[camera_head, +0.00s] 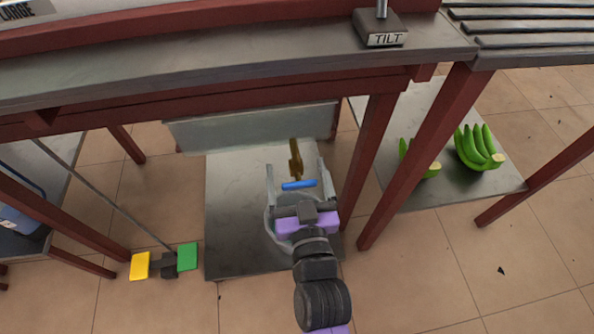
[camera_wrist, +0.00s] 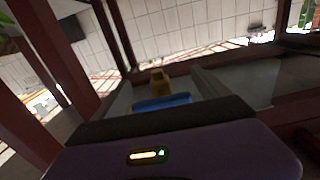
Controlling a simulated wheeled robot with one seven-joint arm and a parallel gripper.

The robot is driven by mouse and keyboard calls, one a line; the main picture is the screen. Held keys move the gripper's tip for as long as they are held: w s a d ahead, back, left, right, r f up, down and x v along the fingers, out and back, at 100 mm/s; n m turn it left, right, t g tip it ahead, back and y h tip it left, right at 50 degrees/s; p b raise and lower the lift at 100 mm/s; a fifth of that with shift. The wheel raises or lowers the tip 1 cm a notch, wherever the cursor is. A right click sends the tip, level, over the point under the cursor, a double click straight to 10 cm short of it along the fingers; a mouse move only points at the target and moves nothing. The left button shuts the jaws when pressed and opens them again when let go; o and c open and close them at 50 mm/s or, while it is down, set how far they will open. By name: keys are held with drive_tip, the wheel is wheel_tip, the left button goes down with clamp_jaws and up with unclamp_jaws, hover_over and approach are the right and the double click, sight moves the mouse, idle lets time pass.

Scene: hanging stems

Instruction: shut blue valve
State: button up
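The blue valve handle (camera_head: 299,184) is a short bar, lying nearly level across the picture, at the lower end of a brass valve body (camera_head: 296,158). In the wrist view the blue handle (camera_wrist: 162,103) is straight ahead, with the brass body (camera_wrist: 158,80) behind it. My gripper (camera_head: 296,170) is open, its two grey fingers standing apart to the left and right of the handle. Gaps show on both sides, so I see no grip on it. The handle's lower part is hidden by my gripper's palm in the wrist view.
A grey trough (camera_head: 250,128) hangs under the red-framed bench (camera_head: 230,105). A round rim (camera_head: 268,232) shows partly behind my gripper above a grey slab (camera_head: 235,255). Red posts (camera_head: 372,150) stand close on the right. Green bananas (camera_head: 478,148) and yellow and green pedals (camera_head: 187,257) are farther off.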

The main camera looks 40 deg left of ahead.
drive_tip(key=v, duration=0.7)
drive_tip(key=shift+s+d+p, duration=0.25)
drive_tip(key=shift+d+p, duration=0.05)
drive_tip(key=shift+p, duration=0.05)
idle(0.4)
drive_tip(key=s+d+r+m+t+h, duration=0.1)
drive_tip(key=s+d+m+t+h, duration=0.15)
drive_tip(key=d, duration=0.85)
drive_tip(key=s+d+r+m+t+h, duration=0.2)
drive_tip(key=d+m+h, duration=0.1)
drive_tip(key=d, duration=0.8)
drive_tip(key=s+d+m+g+h, duration=0.1)
drive_tip(key=s+d+m+h, duration=0.4)
drive_tip(key=s+d+h, duration=0.7)
drive_tip(key=s+d+r+y+p, duration=0.1)
drive_tip(key=r+y+p, duration=0.1)
drive_tip(key=r+p, duration=1.3)
drive_tip(key=d+r+y+p, duration=0.1)
drive_tip(key=d+r+p, duration=0.1)
drive_tip(key=r+p, duration=1.3)
drive_tip(key=shift+s+d+r+n+y+p, duration=0.15)
drive_tip(key=shift+s+r+n+y+p, duration=0.25)
drive_tip(key=shift+p, duration=0.4)
